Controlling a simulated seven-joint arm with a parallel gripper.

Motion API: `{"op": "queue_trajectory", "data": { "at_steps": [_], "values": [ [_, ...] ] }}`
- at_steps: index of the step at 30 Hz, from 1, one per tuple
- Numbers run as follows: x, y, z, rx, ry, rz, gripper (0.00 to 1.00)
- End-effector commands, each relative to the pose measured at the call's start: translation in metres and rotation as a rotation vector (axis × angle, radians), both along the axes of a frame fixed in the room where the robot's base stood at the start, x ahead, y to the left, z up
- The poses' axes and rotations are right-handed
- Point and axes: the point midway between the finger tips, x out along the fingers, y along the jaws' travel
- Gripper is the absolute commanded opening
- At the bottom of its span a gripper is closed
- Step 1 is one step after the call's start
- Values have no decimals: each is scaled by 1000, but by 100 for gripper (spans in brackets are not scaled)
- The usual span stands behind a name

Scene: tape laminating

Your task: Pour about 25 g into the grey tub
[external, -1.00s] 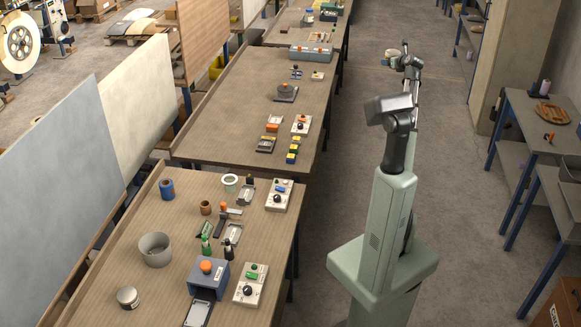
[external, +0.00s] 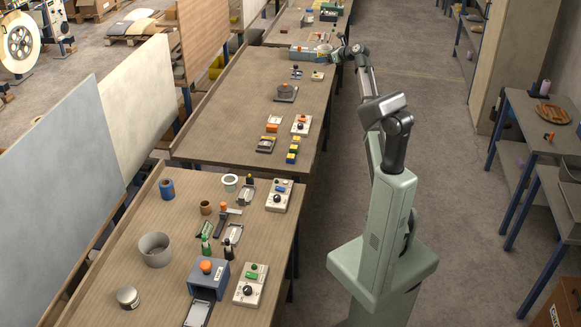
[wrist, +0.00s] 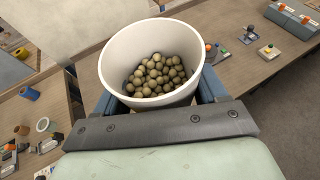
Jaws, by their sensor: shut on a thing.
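The grey tub (external: 155,252) stands upright and open on the near bench, toward its left side. My gripper (external: 334,54) is far from it, out at the right edge of the farther bench. In the wrist view its blue fingers are shut on a white cup (wrist: 121,61), one finger on each side. The cup holds many round tan beads (wrist: 155,76). The cup is small in the external view. I cannot see the tub's inside floor clearly, and I cannot make out the tub in the wrist view.
Around the tub on the near bench (external: 115,214) are a metal tin (external: 128,298), a blue roll (external: 167,189), a brown cup (external: 206,208) and a blue-grey box (external: 208,278). Control boxes line the right edge. Upright panels (external: 50,155) stand left of the benches.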

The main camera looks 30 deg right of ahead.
Motion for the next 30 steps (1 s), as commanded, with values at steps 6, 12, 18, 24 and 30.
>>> {"op": "queue_trajectory", "data": {
  "at_steps": [6, 12, 18, 24, 30],
  "values": [
    [34, 65, 1, 1, 1, 145, 38],
    [56, 125, 1, 2, 1, 273, 38],
    [74, 186, 2, 3, 0, 400, 38],
    [88, 249, 2, 3, 1, 528, 38],
    [96, 313, 3, 4, 1, 654, 38]
  ]
}}
